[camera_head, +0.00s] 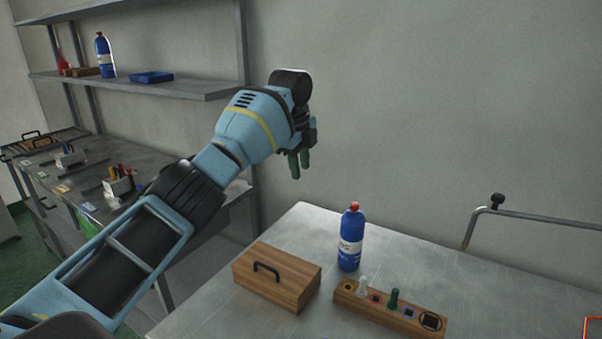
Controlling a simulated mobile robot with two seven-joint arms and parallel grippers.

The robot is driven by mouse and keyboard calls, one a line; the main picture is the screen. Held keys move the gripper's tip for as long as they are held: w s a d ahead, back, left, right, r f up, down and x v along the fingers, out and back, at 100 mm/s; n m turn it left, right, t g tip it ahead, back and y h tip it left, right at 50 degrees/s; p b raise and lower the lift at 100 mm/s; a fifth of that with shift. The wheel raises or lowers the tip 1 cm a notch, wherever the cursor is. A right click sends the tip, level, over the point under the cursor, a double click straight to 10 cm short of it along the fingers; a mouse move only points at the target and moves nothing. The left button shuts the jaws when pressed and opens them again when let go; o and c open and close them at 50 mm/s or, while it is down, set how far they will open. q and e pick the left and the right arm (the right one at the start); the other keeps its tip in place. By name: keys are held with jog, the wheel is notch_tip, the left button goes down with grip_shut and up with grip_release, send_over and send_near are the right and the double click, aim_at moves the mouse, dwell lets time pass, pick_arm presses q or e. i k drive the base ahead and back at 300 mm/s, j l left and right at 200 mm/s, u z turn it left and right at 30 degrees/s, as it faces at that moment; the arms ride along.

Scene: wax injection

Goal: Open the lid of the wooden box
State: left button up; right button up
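The wooden box (293,289) sits on the metal table at the lower middle. Its lid (290,263) lies flat and closed, with a black handle (268,268) on top. My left arm reaches in from the left, and my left gripper (299,162) with green fingers hangs in the air above and behind the box, well clear of it. Nothing shows in its fingers, but the gap between them is too unclear to judge. My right gripper is out of view.
A blue bottle (351,238) with a red cap stands right of the box. A wooden block (375,310) with several small pieces lies in front of it. A metal rail (540,217) is at right. A wall shelf (190,86) and a side bench (90,165) are at left.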

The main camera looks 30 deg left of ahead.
aim_at(287, 276)
jog(key=k, duration=1.5)
